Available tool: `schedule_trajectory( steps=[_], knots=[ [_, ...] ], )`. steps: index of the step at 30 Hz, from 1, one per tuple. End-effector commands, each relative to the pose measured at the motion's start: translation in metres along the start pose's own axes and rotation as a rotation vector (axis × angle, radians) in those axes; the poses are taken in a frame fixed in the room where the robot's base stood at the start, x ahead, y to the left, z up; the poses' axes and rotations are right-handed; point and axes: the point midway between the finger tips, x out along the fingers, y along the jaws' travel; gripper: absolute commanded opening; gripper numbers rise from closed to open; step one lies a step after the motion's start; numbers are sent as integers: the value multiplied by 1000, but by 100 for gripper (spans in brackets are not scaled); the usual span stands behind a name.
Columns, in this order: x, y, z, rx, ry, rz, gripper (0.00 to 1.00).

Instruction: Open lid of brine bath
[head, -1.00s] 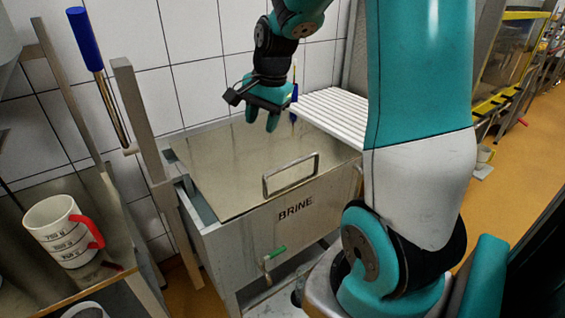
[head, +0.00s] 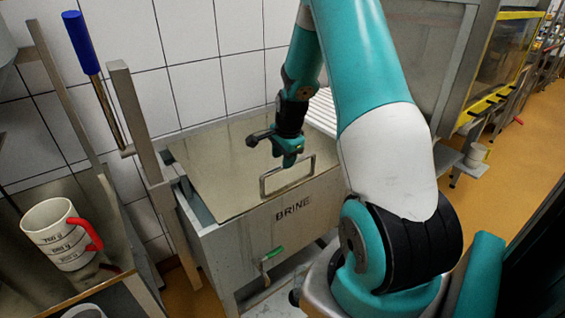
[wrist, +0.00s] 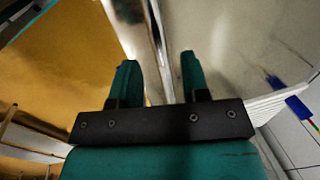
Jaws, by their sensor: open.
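The brine bath (head: 255,238) is a grey metal tank marked BRINE. Its flat metal lid (head: 212,165) lies over the top, with a strip of the tank's inside showing along the left edge. A rectangular metal handle (head: 264,186) stands at the lid's front edge. My gripper (head: 290,164) is open and empty, above the lid just behind the handle in the head view. In the wrist view the two teal fingers of my gripper (wrist: 158,75) are apart, with a metal bar or edge (wrist: 155,45) seen beyond the gap. I cannot tell whether they touch the handle.
A white slatted rack (head: 322,110) lies at the tank's back right. A tap with a green lever (head: 272,253) is on the tank's front. A bench at left holds a white mug with a red handle (head: 55,232). A blue-handled tool (head: 82,42) leans near the wall.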

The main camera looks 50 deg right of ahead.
Motion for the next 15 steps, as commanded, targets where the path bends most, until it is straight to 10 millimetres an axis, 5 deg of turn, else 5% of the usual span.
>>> schedule_trajectory(
  steps=[6, 15],
  knots=[
    [24, 0, 0, 0, 0, 1, 42],
    [28, 0, 0, 0, 0, -1, 42]
  ],
)
